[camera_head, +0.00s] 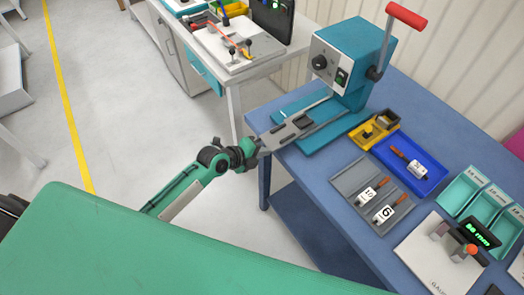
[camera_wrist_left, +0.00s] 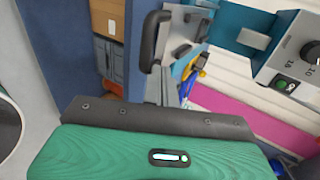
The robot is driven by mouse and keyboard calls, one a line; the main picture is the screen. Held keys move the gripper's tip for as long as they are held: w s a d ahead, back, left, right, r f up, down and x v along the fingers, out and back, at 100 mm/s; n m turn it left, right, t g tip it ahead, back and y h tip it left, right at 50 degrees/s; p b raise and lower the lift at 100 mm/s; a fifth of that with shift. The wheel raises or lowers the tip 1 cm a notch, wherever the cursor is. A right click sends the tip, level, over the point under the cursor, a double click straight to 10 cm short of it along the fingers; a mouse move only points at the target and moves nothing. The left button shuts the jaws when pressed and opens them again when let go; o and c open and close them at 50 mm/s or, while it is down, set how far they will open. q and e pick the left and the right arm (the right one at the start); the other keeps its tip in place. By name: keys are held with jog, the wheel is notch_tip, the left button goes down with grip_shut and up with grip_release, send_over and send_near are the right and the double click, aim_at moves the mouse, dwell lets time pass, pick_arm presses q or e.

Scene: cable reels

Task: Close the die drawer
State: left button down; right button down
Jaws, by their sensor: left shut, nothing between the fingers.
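The teal press (camera_head: 345,60) stands at the back of the blue table, with a teal base plate (camera_head: 335,130) reaching toward me. A grey die drawer (camera_head: 316,106) appears to stand out from the press over that plate; its light edges show. In the left wrist view, the drawer (camera_wrist_left: 180,38) shows with a black bar handle (camera_wrist_left: 152,42) on its near end. My left gripper (camera_head: 306,123) is shut and empty, its tips at the drawer's front end by the handle. I cannot tell whether they touch it. My right gripper is not in view.
On the table stand a yellow tray (camera_head: 366,141), a blue tray (camera_head: 441,174) and a grey tray (camera_head: 346,179) with labelled tools. Teal bins (camera_head: 457,196) and a white device (camera_head: 430,262) are at the right. A side bench (camera_head: 236,80) stands behind my left arm.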

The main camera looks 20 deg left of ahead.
aim_at(302, 132)
pick_arm(q)
jog(key=w+d+b, duration=0.2)
jog(key=w, duration=0.1)
jog(key=w+d+b, duration=0.2)
jog(key=w+d, duration=0.1)
jog(key=w+d+b, duration=0.2)
jog(key=w, duration=0.2)
jog(key=shift+d+f, duration=0.1)
jog(key=shift+d, duration=0.3)
jog(key=shift+w+d, duration=0.1)
jog(key=shift+w, duration=0.1)
